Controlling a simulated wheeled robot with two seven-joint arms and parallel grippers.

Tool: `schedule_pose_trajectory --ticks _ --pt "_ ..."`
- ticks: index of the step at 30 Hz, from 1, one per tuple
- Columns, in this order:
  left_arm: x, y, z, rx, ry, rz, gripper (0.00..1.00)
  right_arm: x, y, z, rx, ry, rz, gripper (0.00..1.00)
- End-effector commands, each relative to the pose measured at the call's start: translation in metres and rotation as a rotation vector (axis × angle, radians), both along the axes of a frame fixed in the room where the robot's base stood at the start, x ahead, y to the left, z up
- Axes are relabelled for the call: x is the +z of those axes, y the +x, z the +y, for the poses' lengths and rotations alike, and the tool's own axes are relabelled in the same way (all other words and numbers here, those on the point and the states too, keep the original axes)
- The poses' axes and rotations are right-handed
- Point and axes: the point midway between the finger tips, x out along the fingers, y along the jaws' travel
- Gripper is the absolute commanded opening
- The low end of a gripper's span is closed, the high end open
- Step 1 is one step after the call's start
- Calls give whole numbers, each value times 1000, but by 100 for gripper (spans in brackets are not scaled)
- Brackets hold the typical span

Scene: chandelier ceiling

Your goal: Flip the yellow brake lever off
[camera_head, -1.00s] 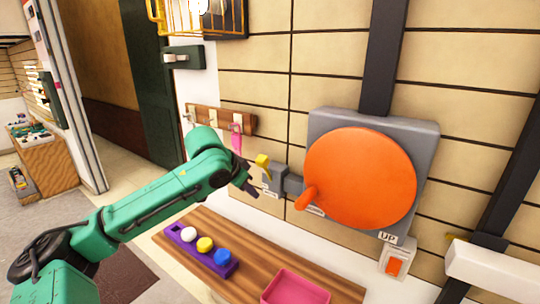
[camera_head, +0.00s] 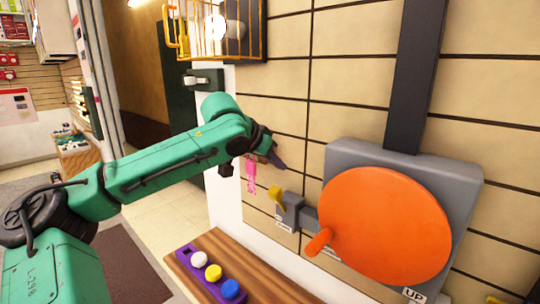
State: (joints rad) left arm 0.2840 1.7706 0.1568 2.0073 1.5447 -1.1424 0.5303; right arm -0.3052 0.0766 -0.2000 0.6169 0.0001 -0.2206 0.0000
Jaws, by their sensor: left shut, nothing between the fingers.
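The yellow brake lever (camera_head: 275,193) sticks up from a small grey box (camera_head: 288,209) on the wall. The box is beside a large orange disc (camera_head: 385,226) with an orange handle (camera_head: 318,241), mounted on a grey plate (camera_head: 464,190). My left gripper (camera_head: 280,163) is shut and empty. It shows just above the lever in the picture, with a visible gap between them. My right gripper is out of view.
A wooden shelf (camera_head: 275,275) below holds a purple tray (camera_head: 186,268) with white, yellow and blue knobs. A yellow wire cage (camera_head: 217,36) is above.

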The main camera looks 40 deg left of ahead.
Motion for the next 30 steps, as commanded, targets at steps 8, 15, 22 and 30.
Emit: schedule_pose_trajectory --ticks 8,15,22,30 --pt "-25 28 2 4 2 5 0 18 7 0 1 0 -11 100" --pt "-39 27 2 3 -1 -6 0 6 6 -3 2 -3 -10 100" --pt "-48 12 0 -1 3 -6 0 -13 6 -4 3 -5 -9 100" --pt "-52 0 0 0 1 -1 0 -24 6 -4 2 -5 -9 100"
